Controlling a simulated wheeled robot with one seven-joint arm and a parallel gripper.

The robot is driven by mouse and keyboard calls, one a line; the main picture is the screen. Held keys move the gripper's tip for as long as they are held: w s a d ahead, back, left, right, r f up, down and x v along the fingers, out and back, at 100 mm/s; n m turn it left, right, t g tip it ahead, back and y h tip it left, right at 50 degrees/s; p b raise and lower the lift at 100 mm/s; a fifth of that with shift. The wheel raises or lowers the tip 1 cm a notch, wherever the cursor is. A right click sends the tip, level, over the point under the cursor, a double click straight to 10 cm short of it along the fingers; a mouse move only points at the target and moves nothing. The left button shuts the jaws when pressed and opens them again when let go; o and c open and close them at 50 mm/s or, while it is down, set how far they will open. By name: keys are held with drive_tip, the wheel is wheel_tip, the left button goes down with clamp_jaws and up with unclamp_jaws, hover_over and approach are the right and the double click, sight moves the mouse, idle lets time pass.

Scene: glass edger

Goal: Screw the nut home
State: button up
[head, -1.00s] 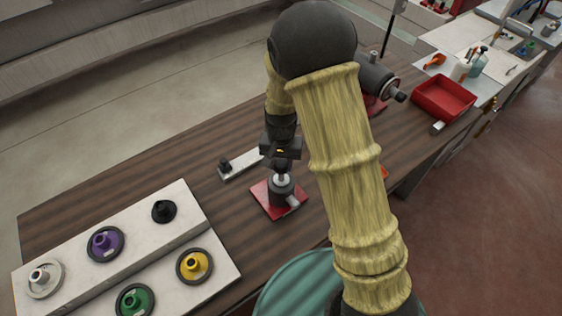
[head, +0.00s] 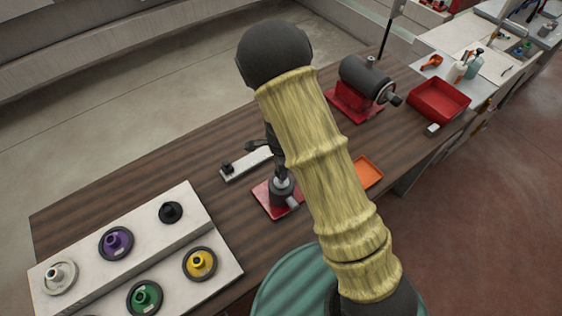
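A small fixture with a dark grey round body (head: 281,194) and a light stub handle stands on a red base plate (head: 263,200) on the brown striped bench. A narrow post rises from its top; I cannot make out a separate nut there. My gripper (head: 281,176) points down right above this fixture, at or touching the top of the post. My own yellow-sleeved arm hides much of its right side. The fingers are dark and too small to tell whether they are open or shut, or on what.
A white stepped rack (head: 222,262) with several coloured wheels stands at the front left. A light bar (head: 246,164) with a black knob lies behind the fixture. A grey motor (head: 366,80), an orange tray (head: 367,173) and a red tray (head: 438,100) are to the right.

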drive_tip(key=m+p, duration=0.1)
drive_tip(key=m, duration=0.1)
drive_tip(key=m+p, duration=0.1)
drive_tip(key=m, duration=0.1)
drive_tip(key=m+p, duration=0.2)
drive_tip(key=shift+r+m, duration=0.25)
drive_tip(key=shift+m, duration=0.05)
drive_tip(key=m, duration=0.2)
drive_tip(key=shift+f+m, duration=0.3)
drive_tip(key=shift+m, duration=0.1)
drive_tip(key=m, duration=0.5)
drive_tip(key=o, duration=1.1)
drive_tip(key=shift+s, duration=0.15)
drive_tip(key=shift+c, duration=0.9)
